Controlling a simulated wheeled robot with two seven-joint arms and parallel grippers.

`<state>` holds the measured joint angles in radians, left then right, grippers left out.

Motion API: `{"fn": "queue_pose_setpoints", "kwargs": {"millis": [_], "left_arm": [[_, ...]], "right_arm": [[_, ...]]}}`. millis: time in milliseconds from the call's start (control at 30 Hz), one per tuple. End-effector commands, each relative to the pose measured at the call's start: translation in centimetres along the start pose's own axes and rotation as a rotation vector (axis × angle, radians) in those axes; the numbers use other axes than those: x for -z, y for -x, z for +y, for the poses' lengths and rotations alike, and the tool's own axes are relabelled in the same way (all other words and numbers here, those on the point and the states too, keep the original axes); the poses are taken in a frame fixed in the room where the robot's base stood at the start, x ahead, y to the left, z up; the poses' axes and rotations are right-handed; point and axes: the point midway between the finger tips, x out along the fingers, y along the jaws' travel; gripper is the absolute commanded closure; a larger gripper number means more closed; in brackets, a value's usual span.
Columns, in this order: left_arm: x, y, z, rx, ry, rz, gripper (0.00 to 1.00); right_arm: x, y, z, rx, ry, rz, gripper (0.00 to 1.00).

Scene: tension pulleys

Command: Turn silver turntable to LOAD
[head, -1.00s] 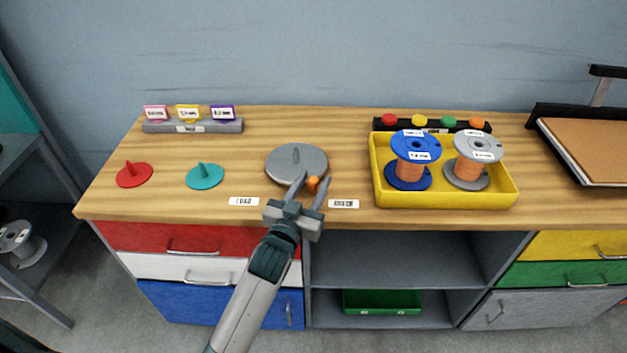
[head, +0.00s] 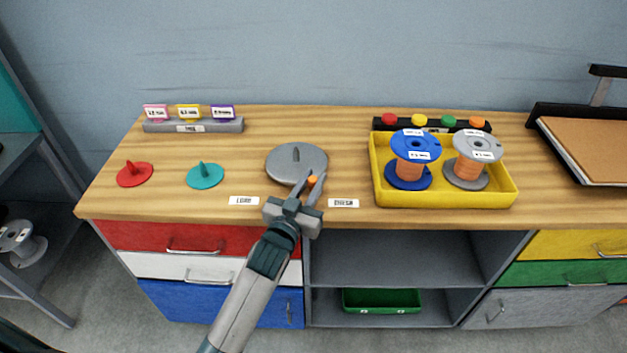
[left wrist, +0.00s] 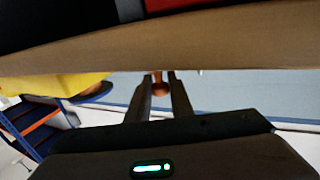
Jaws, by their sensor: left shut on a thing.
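The silver turntable (head: 284,164) is a grey disc with a raised grey ridge on the wooden counter. A small orange knob (head: 312,180) is at its front right edge. My left gripper (head: 310,184) is shut on this knob, reaching in from the front. In the left wrist view the orange knob (left wrist: 160,88) shows between the fingers. A white label that appears to read LOAD (head: 244,201) lies front left of the disc. Another white label (head: 343,203), its print unclear, lies front right. My right gripper is not in view.
A teal disc (head: 205,176) and a red disc (head: 135,174) with pegs lie left. A yellow tray (head: 447,199) with two copper-wire spools stands right. A tag rack (head: 193,126) and a black strip with coloured knobs (head: 431,123) stand behind. The counter behind the turntable is clear.

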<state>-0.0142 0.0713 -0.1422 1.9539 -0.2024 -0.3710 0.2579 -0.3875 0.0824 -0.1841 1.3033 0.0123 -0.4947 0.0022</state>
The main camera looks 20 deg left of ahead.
Motion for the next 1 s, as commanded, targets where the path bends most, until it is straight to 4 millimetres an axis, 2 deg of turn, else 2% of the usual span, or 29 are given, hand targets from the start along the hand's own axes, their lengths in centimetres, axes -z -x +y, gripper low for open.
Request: {"fn": "queue_pose_setpoints", "kwargs": {"millis": [133, 567, 1000], "left_arm": [[0.2, 0.2, -0.3, -0.031, -0.003, 0.000, 1.00], [0.1, 1.4, -2.0, -0.208, -0.009, -0.001, 1.00], [-0.1, 2.5, -4.2, -0.423, -0.008, 0.000, 1.00]], "right_arm": [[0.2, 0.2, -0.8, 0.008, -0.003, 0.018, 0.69], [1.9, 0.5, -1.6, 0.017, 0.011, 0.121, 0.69], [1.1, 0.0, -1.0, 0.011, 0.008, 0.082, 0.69]]}}
